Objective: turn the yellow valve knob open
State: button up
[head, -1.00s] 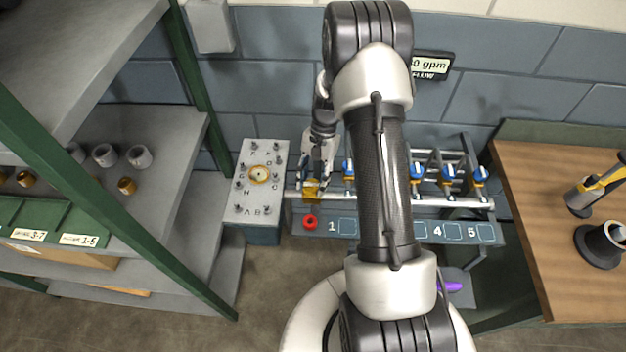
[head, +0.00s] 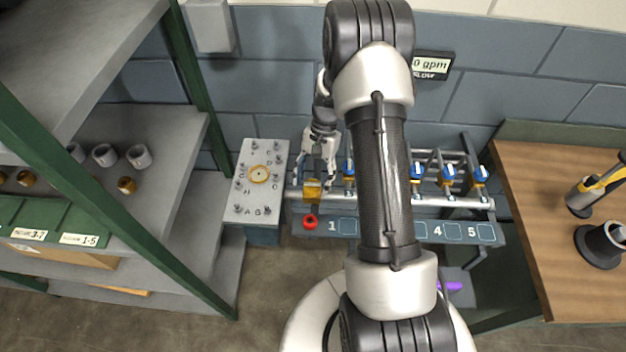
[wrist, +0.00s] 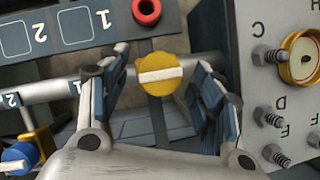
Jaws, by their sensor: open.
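The yellow valve knob (wrist: 156,75) is round with a white bar across its face, and sits on the grey pipe. In the wrist view it lies between my gripper's two spread fingers (wrist: 160,88), with a gap on each side. The white bar runs nearly level across that picture. In the head view my gripper (head: 318,172) points down over the yellow valve (head: 312,190) at the left end of the pipe. The gripper is open and holds nothing.
A red ring (head: 310,221) is just in front of the valve. A flange box with upright bolts (head: 250,205) stands close on the left. Blue-handled valves (head: 417,171) line the pipe to the right. Shelving (head: 190,140) is at far left, a wooden bench (head: 555,230) at right.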

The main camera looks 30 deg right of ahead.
jog(key=v, duration=1.1)
jog(key=shift+r, duration=0.25)
notch_tip(320, 180, up, 8)
jog(key=n+t+h+b, duration=0.1)
jog(key=n, duration=0.1)
send_over(309, 183)
jog(key=s+a+r+n+t+h+b, duration=0.2)
jog(key=s+a+r+n, duration=0.1)
jog(key=s+a+r, duration=0.25)
jog(key=s+a+n+t+b, duration=0.1)
jog(key=s+a+n+t, duration=0.1)
jog(key=s, duration=0.5)
jog(key=s+a+r+n+t+b, duration=0.1)
jog(key=s+a+n, duration=0.3)
jog(key=s, duration=0.4)
jog(key=shift+a+t+h, duration=0.15)
jog(key=shift+t+h, duration=0.25)
jog(key=shift+t, duration=0.3)
